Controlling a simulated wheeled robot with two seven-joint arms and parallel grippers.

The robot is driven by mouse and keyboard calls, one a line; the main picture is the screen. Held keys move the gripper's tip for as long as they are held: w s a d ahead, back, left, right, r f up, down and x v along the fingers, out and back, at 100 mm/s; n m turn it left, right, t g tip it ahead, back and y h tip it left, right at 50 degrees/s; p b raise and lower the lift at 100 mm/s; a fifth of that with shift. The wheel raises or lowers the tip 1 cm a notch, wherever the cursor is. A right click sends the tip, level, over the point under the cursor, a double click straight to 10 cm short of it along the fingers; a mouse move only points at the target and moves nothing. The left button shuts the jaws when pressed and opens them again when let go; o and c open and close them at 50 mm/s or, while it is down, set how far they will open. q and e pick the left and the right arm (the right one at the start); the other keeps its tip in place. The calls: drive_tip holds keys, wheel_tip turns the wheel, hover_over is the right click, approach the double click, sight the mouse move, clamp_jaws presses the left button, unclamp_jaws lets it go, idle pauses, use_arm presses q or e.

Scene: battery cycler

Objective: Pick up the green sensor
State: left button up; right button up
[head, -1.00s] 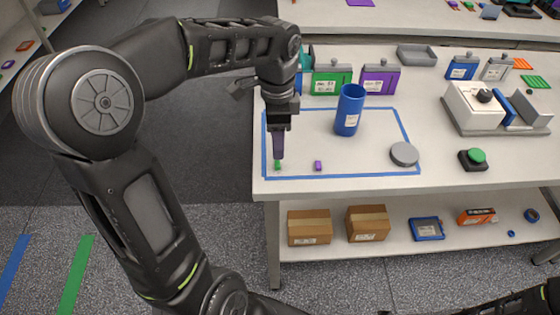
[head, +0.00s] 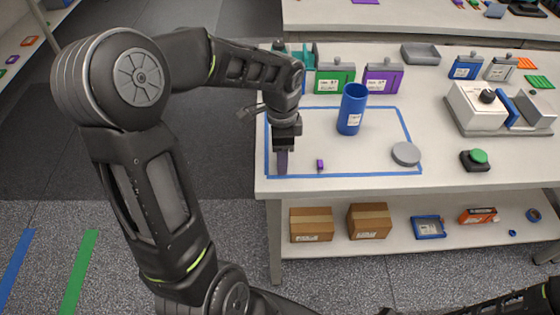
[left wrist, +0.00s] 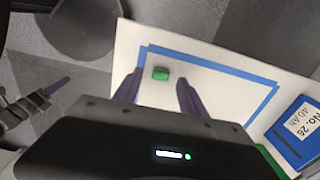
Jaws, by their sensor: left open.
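The green sensor (left wrist: 160,73) is a small green block on the white table, inside the front left corner of the blue tape outline. My left gripper (head: 282,163) points straight down over that corner and hides the sensor in the head view. In the left wrist view my left gripper (left wrist: 158,84) is open, its two purple fingers spread. The sensor shows in the gap between the fingertips, nearer the left one, with nothing gripping it. At the left of the left wrist view, what looks like my right gripper (left wrist: 55,88) shows one purple finger; its opening is unclear.
A small purple block (head: 320,164) lies just right of my left gripper. A blue cup (head: 352,109) and a grey disc (head: 406,154) stand farther right. Green (head: 334,79) and purple (head: 381,78) boxes line the back.

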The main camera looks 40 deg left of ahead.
use_arm(q)
drive_tip(key=shift+f, duration=0.5)
drive_tip(key=shift+c, duration=0.6)
clamp_jaws()
